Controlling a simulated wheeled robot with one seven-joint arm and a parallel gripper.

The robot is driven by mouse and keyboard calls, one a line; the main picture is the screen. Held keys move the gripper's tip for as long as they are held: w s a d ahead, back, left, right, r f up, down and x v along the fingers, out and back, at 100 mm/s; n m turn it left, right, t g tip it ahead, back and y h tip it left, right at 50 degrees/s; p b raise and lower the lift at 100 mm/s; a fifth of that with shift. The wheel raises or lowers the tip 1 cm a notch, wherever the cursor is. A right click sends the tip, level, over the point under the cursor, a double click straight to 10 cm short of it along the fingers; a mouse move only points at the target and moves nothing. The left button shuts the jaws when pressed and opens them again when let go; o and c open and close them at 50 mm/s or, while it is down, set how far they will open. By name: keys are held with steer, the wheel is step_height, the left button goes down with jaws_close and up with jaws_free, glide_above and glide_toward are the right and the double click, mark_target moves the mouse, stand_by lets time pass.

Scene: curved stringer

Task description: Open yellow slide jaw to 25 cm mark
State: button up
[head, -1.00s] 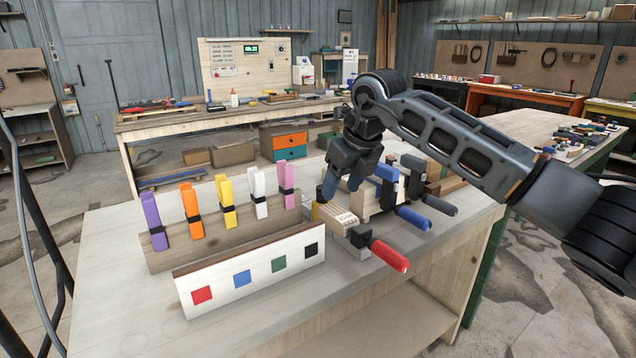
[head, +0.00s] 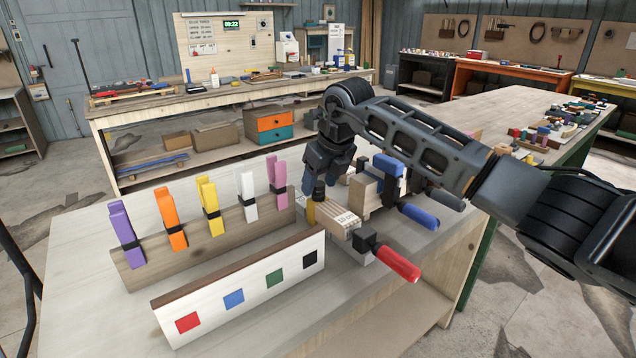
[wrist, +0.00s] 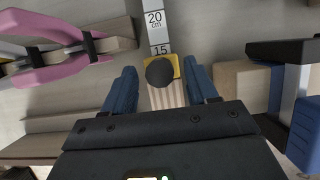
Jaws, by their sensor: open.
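The yellow slide jaw (head: 310,213) stands at the far end of the red-handled clamp (head: 398,262), against a light wooden strip stack (head: 336,220). In the wrist view the yellow jaw (wrist: 176,66) carries a round black knob (wrist: 160,72) and sits just below the 15 mark on the grey scale bar (wrist: 153,28). The 20 cm mark shows farther up the bar. My gripper (head: 318,186) is over the jaw, pointing down. In the wrist view my gripper (wrist: 160,74) is open, with one blue finger on each side of the knob and visible gaps.
A wooden rack (head: 205,240) with several coloured spring clamps is left of the clamp, and its pink clamp (wrist: 70,68) is close to my left finger. A blue-handled clamp (head: 418,216) is at right. A white panel with coloured squares (head: 240,290) stands in front.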

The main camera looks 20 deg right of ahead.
steer(key=shift+x, duration=0.9)
steer(key=shift+c, duration=0.2)
jaws_close()
